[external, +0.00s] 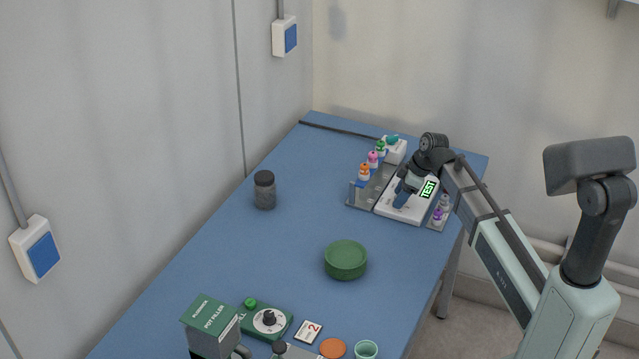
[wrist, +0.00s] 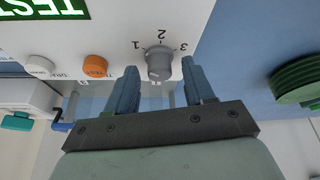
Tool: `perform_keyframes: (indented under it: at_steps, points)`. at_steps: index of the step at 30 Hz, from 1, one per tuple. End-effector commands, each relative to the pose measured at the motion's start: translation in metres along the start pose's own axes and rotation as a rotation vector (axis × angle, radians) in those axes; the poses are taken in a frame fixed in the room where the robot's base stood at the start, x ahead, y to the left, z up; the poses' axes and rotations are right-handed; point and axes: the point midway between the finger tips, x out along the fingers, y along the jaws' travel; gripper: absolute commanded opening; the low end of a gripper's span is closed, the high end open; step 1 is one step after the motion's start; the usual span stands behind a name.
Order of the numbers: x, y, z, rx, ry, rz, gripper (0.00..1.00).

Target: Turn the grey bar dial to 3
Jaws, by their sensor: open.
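The grey bar dial (wrist: 159,63) sits on a white panel (wrist: 215,12) in the wrist view. The numbers 1, 2 and 3 are printed around it and appear upside down. I cannot tell for sure which number its bar points to. My gripper (wrist: 160,82) is open, with one blue finger on each side of the dial. I cannot tell whether either finger touches it. In the external view my gripper (external: 402,197) is low over the white panel, beside the green TEST display (external: 429,188), and the dial is hidden there.
An orange button (wrist: 96,67) and a white knob (wrist: 39,67) are beside the dial. Small coloured-cap bottles (external: 373,159) stand in a grey rack left of the panel. A green bowl (external: 345,260) and a dark jar (external: 264,189) stand apart.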

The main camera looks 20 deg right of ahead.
Motion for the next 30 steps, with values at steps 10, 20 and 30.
perform_keyframes:
  at_steps: [10,20,30]
  points:
    - [-0.0003,0.0001,0.0001,0.0,0.0,0.0,0.27]
    - [-0.0004,0.0003,0.0001,0.0,0.0,0.001,0.0]
    - [-0.0006,-0.0008,0.0004,0.06,-0.003,0.027,0.0]
